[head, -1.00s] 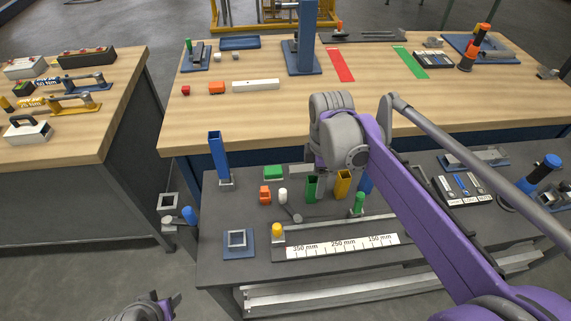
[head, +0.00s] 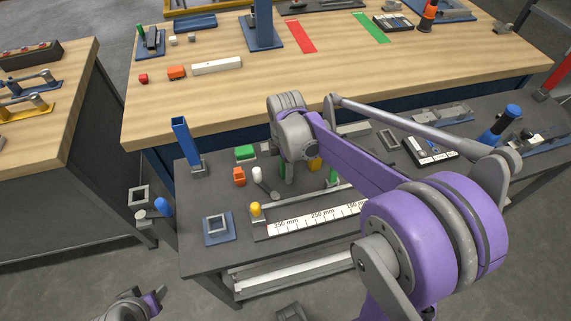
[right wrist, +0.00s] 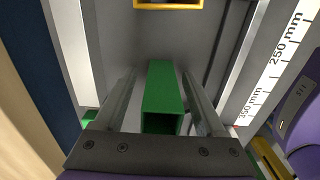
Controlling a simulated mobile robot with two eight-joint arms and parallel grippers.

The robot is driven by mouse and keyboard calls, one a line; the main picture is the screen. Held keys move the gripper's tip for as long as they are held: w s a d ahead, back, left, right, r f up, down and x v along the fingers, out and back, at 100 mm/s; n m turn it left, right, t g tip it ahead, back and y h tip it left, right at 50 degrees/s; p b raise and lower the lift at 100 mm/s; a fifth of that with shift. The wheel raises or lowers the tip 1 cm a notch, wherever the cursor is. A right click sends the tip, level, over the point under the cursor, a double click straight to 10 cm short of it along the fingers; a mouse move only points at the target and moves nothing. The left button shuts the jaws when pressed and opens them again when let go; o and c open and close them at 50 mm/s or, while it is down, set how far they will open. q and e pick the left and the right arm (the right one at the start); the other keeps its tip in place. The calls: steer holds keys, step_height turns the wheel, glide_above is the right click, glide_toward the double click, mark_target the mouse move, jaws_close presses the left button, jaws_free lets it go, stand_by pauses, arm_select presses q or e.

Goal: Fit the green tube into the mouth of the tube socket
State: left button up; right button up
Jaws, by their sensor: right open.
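The green tube (right wrist: 162,95) is square and hollow. In the right wrist view it stands between the two fingers of my right gripper (right wrist: 160,88), with a gap on both sides. In the head view my right gripper (head: 288,178) reaches down over the small dark table, and the green tube (head: 282,169) is mostly hidden behind it. The gripper is open around the tube. The tube socket (head: 217,226), a grey square frame on a blue plate, sits at the table's front left with its mouth empty. My left gripper (head: 150,299) is low at the left, away from the table; its opening is unclear.
A blue tube (head: 183,142) stands at the table's back left.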

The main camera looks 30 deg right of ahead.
steer(key=shift+f, duration=0.35)
jaws_close()
